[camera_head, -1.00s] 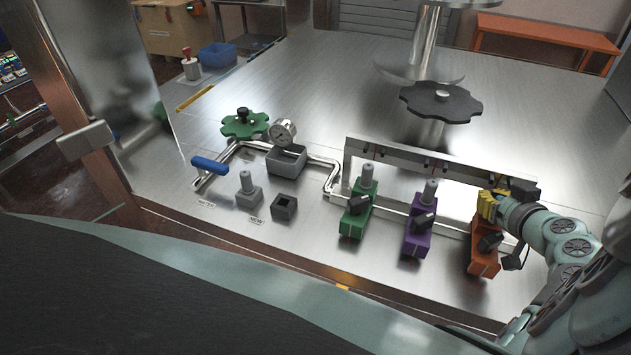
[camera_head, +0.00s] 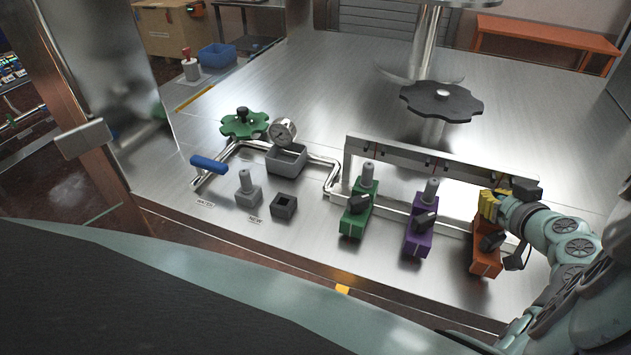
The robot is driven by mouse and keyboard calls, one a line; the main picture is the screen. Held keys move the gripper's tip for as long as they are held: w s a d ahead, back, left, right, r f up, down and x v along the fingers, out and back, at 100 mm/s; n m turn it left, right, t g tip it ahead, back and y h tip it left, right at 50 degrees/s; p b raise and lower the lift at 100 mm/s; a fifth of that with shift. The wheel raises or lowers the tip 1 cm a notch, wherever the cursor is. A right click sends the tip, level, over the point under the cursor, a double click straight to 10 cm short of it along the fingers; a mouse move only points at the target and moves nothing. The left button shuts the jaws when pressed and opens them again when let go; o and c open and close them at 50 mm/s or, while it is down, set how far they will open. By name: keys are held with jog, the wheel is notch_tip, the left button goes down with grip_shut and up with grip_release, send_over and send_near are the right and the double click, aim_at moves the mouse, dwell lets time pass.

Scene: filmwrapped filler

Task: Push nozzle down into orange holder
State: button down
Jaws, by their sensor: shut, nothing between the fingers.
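The orange holder (camera_head: 486,261) stands at the right end of a row of holders on the metal table, with a black knob on its front. My gripper (camera_head: 488,207), with yellow fingers, is shut right above the top of the orange holder. No nozzle shows at the orange holder; its top is hidden behind my fingers, so I cannot tell whether they touch a nozzle. Grey nozzles stand upright in the green holder (camera_head: 354,221) and the purple holder (camera_head: 419,238). Another grey nozzle (camera_head: 245,181) stands in a small grey block at the left.
An empty dark square socket (camera_head: 284,205) sits beside the grey block. A metal rail (camera_head: 400,155) runs behind the holders. A pressure gauge (camera_head: 283,132), a blue lever (camera_head: 209,164) and a green wheel (camera_head: 244,123) lie to the left.

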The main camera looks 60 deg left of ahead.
jog(key=shift+f, duration=0.1)
jog(key=c, duration=1.1)
grip_release()
jog(key=shift+o, duration=0.2)
jog(key=shift+d, duration=0.1)
jog(key=v, duration=1.2)
jog(key=shift+s, duration=0.1)
